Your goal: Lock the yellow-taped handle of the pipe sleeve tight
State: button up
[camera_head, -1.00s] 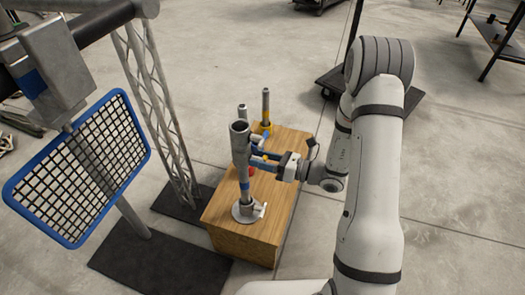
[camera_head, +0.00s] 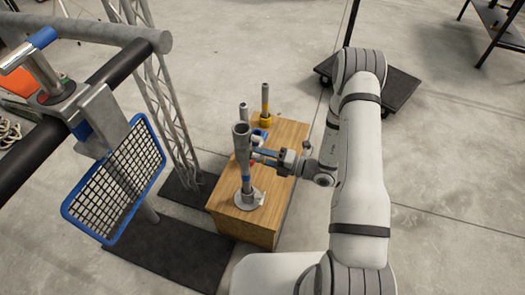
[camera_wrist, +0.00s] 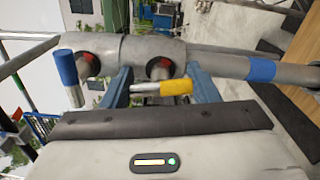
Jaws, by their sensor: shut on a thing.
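The grey pipe sleeve (camera_head: 241,145) stands upright on the wooden box. In the wrist view the sleeve (camera_wrist: 120,48) lies across the top of the picture, with two short handles on it. The yellow-taped handle (camera_wrist: 177,86) lies lengthwise between the blue fingers of my gripper (camera_wrist: 160,88), which is shut on it. The blue-taped handle (camera_wrist: 66,68) is outside the fingers, to the left. In the head view my gripper (camera_head: 264,157) reaches the sleeve from the right. The yellow-taped handle cannot be made out there.
The sleeve's pipe has blue tape and a round flange (camera_head: 249,199) on the wooden box (camera_head: 284,150). A yellow-based post (camera_head: 265,118) and another thin post stand behind. A lattice truss, a blue-framed grid panel (camera_head: 117,185) and a horizontal bar are on the left.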

jog(key=m+p, duration=0.2)
jog(key=m, duration=0.2)
jog(key=shift+m, duration=0.4)
jog(key=m+p, duration=0.2)
jog(key=m, duration=0.2)
jog(key=shift+f, duration=0.15)
jog(key=m, duration=0.2)
jog(key=m+p, duration=0.1)
jog(key=m, duration=0.2)
jog(key=shift+s+f, duration=0.15)
jog(key=shift+a+m+p, duration=0.1)
jog(key=shift+m+p, duration=0.35)
jog(key=shift+m, duration=1.65)
jog(key=shift+f, duration=0.1)
jog(key=o, duration=1)
jog(key=shift+v, duration=3.95)
